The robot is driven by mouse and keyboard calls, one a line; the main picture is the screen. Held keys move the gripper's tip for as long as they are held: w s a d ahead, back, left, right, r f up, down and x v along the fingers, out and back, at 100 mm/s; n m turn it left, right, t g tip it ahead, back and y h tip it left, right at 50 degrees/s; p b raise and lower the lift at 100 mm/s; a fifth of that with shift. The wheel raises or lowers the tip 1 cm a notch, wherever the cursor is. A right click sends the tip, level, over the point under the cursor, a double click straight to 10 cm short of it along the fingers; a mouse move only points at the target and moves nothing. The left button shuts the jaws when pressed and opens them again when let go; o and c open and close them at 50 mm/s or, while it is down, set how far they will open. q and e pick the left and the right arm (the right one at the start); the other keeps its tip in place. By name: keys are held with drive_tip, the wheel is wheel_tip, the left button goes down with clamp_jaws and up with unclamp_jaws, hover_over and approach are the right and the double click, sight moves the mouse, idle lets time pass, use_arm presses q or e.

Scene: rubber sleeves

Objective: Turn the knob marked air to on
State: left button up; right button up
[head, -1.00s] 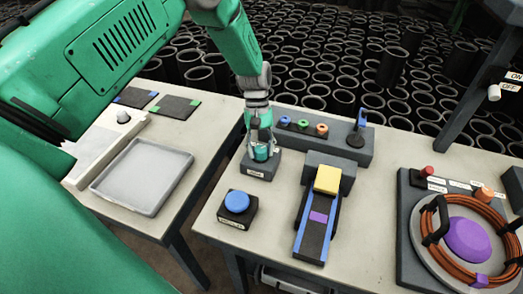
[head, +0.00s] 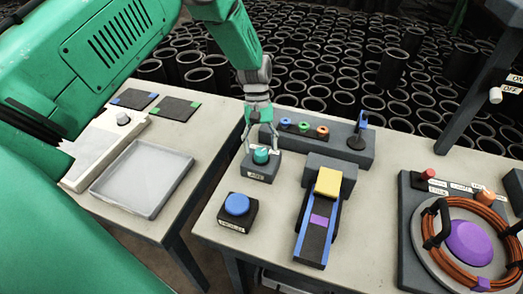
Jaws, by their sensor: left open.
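A teal knob (head: 261,156) sits on top of a dark grey box (head: 260,170) near the left back of the right table. A small white label is on the box's front, its lettering too small to read with certainty. My left gripper (head: 262,145) is open and points down just above the knob, its fingers spread around the knob's upper part. I cannot tell whether the fingers touch it. My right gripper is not in view.
A blue button (head: 237,204) stands in front of the box. A chute with a yellow block (head: 327,182) is to the right, a grey rack (head: 318,137) behind. A cable coil (head: 485,215) lies far right. A grey tray (head: 143,178) sits on the left table.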

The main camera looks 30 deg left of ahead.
use_arm(q)
drive_tip(key=v, duration=1)
drive_tip(key=shift+w, duration=0.2)
drive_tip(key=shift+a+f, duration=0.1)
drive_tip(key=shift+s+f, duration=0.1)
